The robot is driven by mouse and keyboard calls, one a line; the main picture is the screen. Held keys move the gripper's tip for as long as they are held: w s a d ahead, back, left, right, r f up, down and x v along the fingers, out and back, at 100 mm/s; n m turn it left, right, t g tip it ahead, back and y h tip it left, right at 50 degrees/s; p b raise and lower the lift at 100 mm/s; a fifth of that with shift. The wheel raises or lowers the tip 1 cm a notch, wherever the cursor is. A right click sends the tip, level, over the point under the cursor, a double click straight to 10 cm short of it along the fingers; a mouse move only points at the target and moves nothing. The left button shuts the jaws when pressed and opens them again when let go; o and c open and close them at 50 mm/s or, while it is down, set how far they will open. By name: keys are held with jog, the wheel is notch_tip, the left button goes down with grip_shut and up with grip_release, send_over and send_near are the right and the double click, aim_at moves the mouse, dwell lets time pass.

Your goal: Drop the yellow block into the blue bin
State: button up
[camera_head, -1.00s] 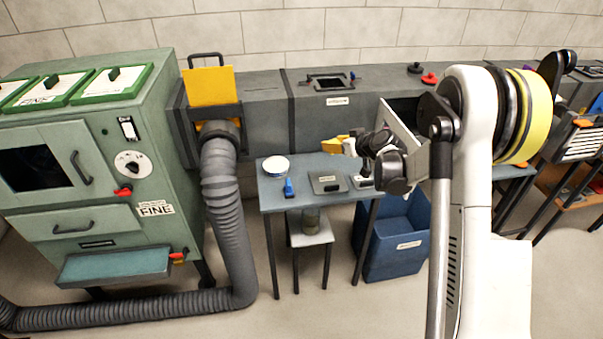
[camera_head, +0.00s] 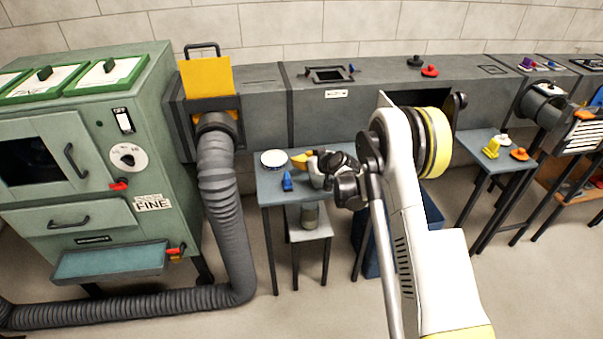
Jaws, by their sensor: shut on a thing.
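My gripper (camera_head: 311,164) is over the small middle table and is shut on a small yellow piece, which I take to be the yellow block (camera_head: 301,160). It shows at the left of the fingers; its full shape is too small to make out. The blue bin (camera_head: 371,254) stands on the floor to the right of that table. My arm hides most of the bin, including its opening. Another yellow item (camera_head: 491,147) stands on the right-hand table, beside an orange one.
The middle table (camera_head: 275,195) holds a white round dish (camera_head: 273,158) and a blue item (camera_head: 287,181). A grey duct (camera_head: 260,112) runs along the wall behind. A green machine (camera_head: 90,170) and a thick hose (camera_head: 220,190) are at left. Floor in front is clear.

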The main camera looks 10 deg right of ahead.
aim_at(301, 175)
jog(key=shift+a+f, duration=0.25)
jog(key=shift+f+b, duration=1.05)
jog(key=shift+f, duration=0.8)
jog(key=shift+f, duration=0.2)
jog(key=o, duration=0.7)
jog(key=shift+r, duration=0.1)
